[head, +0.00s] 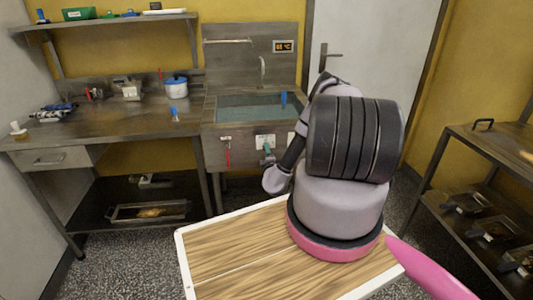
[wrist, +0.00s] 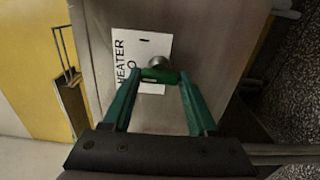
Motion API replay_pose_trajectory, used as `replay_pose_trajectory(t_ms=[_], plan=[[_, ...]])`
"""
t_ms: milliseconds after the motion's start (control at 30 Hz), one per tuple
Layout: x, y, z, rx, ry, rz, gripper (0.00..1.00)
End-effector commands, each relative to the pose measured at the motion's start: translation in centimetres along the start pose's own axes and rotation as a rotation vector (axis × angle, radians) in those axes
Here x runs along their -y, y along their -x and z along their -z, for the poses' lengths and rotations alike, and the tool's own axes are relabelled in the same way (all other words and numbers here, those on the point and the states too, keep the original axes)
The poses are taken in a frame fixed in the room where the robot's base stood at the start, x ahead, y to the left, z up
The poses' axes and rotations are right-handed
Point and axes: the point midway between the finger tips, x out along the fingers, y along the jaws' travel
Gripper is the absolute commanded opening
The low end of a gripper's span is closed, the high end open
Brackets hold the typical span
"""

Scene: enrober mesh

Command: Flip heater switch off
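The heater switch is a round silver knob (wrist: 156,62) on a white label (wrist: 127,58) in the wrist view. The label reads "HEATER" with an "O" below, turned sideways, and is partly covered. My gripper (wrist: 160,76) has green fingers that come together in a green bar right at the knob, with a gap further back. It looks shut, with nothing visible between the fingers. I cannot tell whether it touches the knob.
A display (head: 284,46) is on the back panel above the water basin (head: 250,106). A workbench (head: 110,124) adjoins on the left, and a rack (head: 445,165) stands at the right.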

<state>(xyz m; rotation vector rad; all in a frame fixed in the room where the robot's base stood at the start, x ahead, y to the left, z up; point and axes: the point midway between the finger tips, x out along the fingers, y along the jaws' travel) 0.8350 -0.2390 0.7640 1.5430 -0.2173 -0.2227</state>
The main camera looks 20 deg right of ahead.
Motion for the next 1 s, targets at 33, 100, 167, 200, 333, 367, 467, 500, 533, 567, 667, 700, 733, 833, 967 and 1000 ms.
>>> replay_pose_trajectory(t_ms=[33,100,167,200,333,367,467,500,533,567,667,700,733,833,967,1000], plan=[[0.1,0.1,0.0,0.000,0.000,0.002,0.82],[0.1,0.0,0.0,0.000,0.000,0.001,0.85],[0.0,0.0,0.0,0.000,-0.001,0.001,0.85],[0.0,0.0,0.0,0.000,-0.001,0.000,0.85],[0.0,0.0,0.0,-0.001,-0.001,0.000,0.85],[0.0,0.1,0.0,-0.001,-0.001,0.000,0.85],[0.0,0.7,0.0,-0.001,-0.001,0.000,0.85],[0.1,1.2,0.1,-0.001,-0.002,0.001,0.85],[0.1,1.7,0.1,-0.002,-0.002,0.002,0.85],[0.1,2.2,0.1,-0.002,-0.003,0.002,0.85],[0.1,4.2,0.1,-0.003,-0.003,0.003,0.85],[0.1,5.1,0.0,-0.002,-0.003,0.003,0.85],[0.1,5.7,0.0,-0.001,-0.003,0.004,0.85],[0.1,7.7,0.0,0.000,-0.004,0.003,0.85],[0.1,9.6,0.0,0.000,-0.002,0.002,0.85],[0.1,10.0,0.0,-0.001,-0.003,0.001,0.85]])
